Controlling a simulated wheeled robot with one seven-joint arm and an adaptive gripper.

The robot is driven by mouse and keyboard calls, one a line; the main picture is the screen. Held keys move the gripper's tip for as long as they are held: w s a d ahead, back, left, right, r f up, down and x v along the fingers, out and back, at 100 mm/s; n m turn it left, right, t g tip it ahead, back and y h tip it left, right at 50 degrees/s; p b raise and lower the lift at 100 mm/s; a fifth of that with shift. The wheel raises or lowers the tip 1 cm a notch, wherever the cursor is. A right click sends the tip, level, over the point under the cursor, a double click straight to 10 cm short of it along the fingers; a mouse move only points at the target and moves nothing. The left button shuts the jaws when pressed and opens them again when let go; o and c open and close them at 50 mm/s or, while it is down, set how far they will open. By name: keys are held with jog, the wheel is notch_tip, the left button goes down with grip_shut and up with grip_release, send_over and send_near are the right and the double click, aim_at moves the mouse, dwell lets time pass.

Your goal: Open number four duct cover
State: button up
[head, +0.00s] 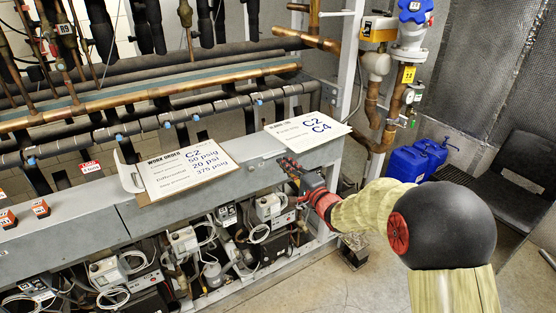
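A long grey metal duct (75,236) runs along the front of the rack, with a seam between cover sections near its middle. I cannot read a number on any section, so I cannot tell which cover is number four. My gripper (285,164), dark with red parts, reaches in from the right to the front face of the right-hand duct section (262,169). Its fingertips are at or very near that face; contact is unclear. The fingers are small and dark, so their opening cannot be made out. The right section looks closed.
A work order clipboard (190,170) and a C2/C4 sign (307,130) lie on the duct. Small orange-and-black boxes (40,208) sit at left. Pressure controls and cables (185,240) hang below. Copper pipes (390,110), blue jugs (408,163) and a black chair (515,170) stand right.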

aim_at(274, 155)
jog(key=x, duration=0.5)
jog(key=shift+b, duration=0.3)
grip_shut()
jog(key=shift+d+f, duration=0.1)
jog(key=shift+f, duration=0.1)
dwell(0.4)
